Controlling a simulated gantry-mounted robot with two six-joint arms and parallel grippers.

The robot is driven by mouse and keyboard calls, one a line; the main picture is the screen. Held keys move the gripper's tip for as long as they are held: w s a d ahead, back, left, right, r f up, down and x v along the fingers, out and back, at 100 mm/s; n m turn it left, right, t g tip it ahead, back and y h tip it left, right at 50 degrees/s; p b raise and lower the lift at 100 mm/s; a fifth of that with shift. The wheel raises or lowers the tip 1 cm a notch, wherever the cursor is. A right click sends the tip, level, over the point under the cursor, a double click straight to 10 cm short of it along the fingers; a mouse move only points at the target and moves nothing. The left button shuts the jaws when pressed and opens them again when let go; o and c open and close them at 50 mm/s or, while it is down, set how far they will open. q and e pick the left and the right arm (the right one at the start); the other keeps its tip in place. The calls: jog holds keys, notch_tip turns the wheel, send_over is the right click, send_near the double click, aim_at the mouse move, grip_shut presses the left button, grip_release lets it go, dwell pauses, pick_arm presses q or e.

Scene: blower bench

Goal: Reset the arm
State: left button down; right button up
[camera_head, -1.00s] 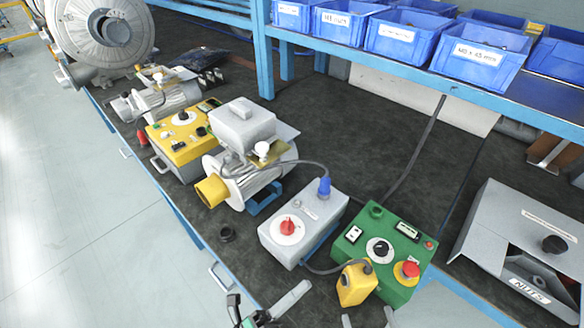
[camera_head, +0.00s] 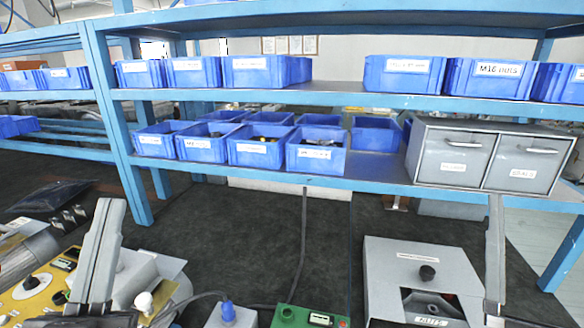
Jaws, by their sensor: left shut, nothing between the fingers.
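My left gripper (camera_head: 109,208) stands upright at the lower left, its grey fingers together with nothing between them. It is in front of the bench and hides part of the grey-and-silver blower unit (camera_head: 135,272). My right gripper (camera_head: 495,205) also points up at the right, in front of the grey drawer cabinet. It shows as a narrow grey shape, so I cannot tell whether its fingers are apart. Neither gripper visibly holds anything.
The yellow control box (camera_head: 30,287) is at the lower left and the green box (camera_head: 296,315) at the bottom edge. The grey nuts box (camera_head: 413,262) stands at the right. Blue bins (camera_head: 261,152) and a drawer cabinet (camera_head: 474,163) fill the shelf. The dark bench (camera_head: 250,235) is clear in its middle.

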pick_arm(q)
jog(key=s+d+r+n+h+p, duration=0.1)
jog(key=s+r+p, duration=0.1)
jog(key=s+r, duration=0.35)
jog(key=s+r+n+h+p, duration=0.1)
jog(key=s+r+n+p, duration=0.1)
jog(key=r, duration=0.7)
pick_arm(e)
jog(key=s+a+r+m+y, duration=0.1)
jog(key=s+a+r+y, duration=0.15)
jog(key=r+y, duration=0.3)
jog(key=s+a+r+m+y, duration=0.1)
jog(key=a+r+y, duration=0.2)
jog(key=r+y, duration=0.25)
pick_arm(q)
notch_tip(320, 180, up, 35)
jog(key=p, duration=3.5)
jog(key=shift+w+t, duration=0.15)
jog(key=shift+t, duration=0.15)
pick_arm(e)
notch_tip(320, 180, up, 36)
jog(key=shift+w+d+t+h, duration=0.15)
jog(key=shift+w+t+h, duration=0.15)
jog(key=shift+h, duration=0.1)
jog(key=shift+s+f, duration=0.1)
jog(key=shift+f, duration=0.05)
